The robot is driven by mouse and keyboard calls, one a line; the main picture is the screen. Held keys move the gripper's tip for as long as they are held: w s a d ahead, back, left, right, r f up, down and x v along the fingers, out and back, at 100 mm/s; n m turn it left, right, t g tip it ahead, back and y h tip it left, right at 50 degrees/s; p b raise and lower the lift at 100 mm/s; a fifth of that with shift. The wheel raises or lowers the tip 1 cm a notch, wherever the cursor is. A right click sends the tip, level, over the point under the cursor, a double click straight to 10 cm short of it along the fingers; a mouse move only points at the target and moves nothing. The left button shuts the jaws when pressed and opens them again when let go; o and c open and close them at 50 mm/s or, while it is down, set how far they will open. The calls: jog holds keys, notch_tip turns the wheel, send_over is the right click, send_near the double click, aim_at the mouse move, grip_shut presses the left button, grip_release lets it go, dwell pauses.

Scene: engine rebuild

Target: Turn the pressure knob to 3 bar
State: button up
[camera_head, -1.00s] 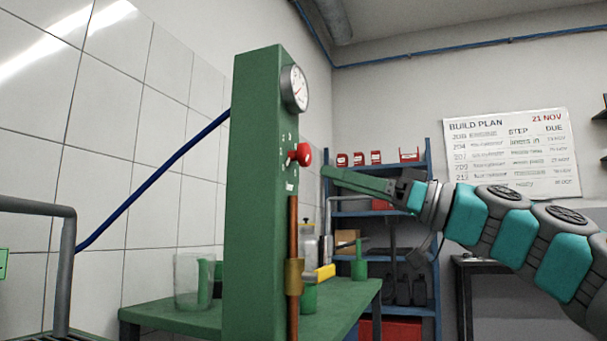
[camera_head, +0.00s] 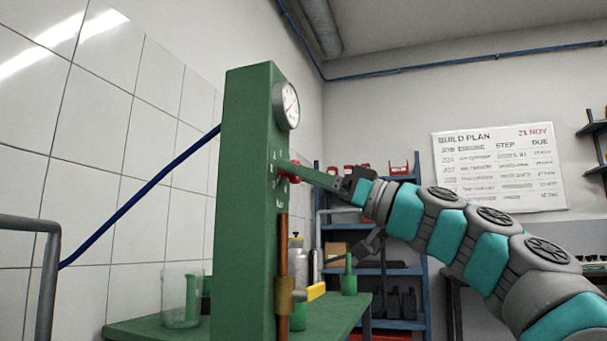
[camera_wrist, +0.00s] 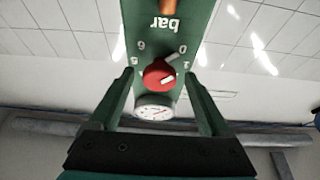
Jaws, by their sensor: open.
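The red pressure knob (camera_wrist: 158,74) with a white pointer line sits on the front of the green panel column (camera_head: 240,190). In the head view only a little of the knob (camera_head: 292,178) shows behind my gripper's finger. My gripper (camera_wrist: 162,78) is open, with its two green fingers on either side of the knob. I see no clear contact, with gaps on both sides in the wrist view. The word "bar" and several scale numbers are upside down in the wrist view. The round white gauge (camera_head: 286,106) is above the knob; its reading is too small to tell.
A copper pipe with a brass valve (camera_head: 285,296) and yellow handle runs below the knob. A green bench (camera_head: 150,328) holds a glass beaker (camera_head: 182,296) and bottles. A blue shelf (camera_head: 424,290) stands behind my arm.

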grip_shut()
dwell(0.6)
jog(key=shift+m, duration=0.3)
